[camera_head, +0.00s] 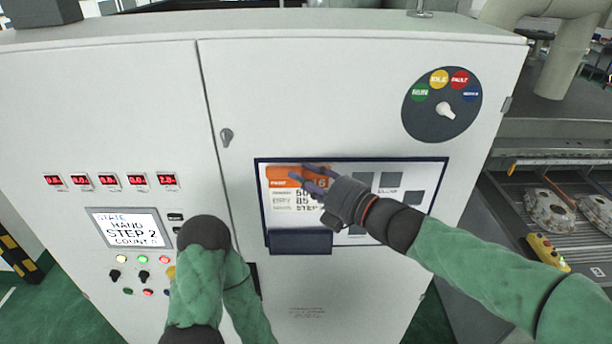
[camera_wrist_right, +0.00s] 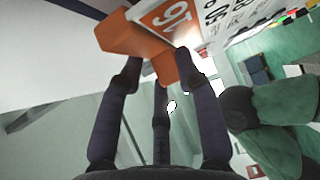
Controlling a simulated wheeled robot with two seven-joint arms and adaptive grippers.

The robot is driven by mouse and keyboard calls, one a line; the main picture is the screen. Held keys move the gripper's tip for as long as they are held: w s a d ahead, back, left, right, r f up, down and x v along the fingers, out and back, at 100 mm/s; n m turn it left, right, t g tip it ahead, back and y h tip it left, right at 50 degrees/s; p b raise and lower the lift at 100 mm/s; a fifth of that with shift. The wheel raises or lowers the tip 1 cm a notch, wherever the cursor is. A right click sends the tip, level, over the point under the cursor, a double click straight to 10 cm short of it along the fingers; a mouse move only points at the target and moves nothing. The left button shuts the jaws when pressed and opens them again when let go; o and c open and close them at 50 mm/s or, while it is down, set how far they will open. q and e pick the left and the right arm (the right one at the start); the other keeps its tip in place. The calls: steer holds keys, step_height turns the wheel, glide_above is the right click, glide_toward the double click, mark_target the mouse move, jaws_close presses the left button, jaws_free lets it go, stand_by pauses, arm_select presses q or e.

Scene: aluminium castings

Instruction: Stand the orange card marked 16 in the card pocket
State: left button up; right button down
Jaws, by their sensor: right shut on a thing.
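The card (camera_head: 280,201) has an orange top band marked 16 and printed lines on white below. It stands roughly upright in front of the framed board, above the dark blue card pocket (camera_head: 300,243). Its lower edge meets the pocket's top edge in the head view; I cannot tell whether it is inside. My right gripper (camera_head: 307,177) is shut on the card's orange top edge and hides part of it. In the right wrist view the fingers (camera_wrist_right: 160,70) hold the orange part (camera_wrist_right: 122,36), with the 16 beside it. My left forearm shows, but its gripper does not.
The dark-framed board (camera_head: 436,172) is on a white cabinet (camera_head: 300,90), with grey squares right of the card. A round dial (camera_head: 441,104) is at upper right. A small display (camera_head: 127,229) and buttons are at left. My left arm stands just left of the pocket.

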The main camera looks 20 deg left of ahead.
mark_target(292, 191)
step_height(292, 191, down, 4)
steer(key=shift+r+b, duration=0.1)
steer(key=shift+b, duration=1.15)
steer(key=shift+s+d+f+b, duration=0.1)
steer(key=shift+d+f+b, duration=0.05)
steer(key=shift+f+b, duration=0.55)
steer(key=shift+f, duration=0.25)
steer(key=shift+p, duration=0.65)
step_height(292, 191, down, 8)
steer(key=b, duration=0.5)
steer(key=shift+b, duration=0.3)
stand_by(2.9)
steer(key=c, duration=0.8)
jaws_free()
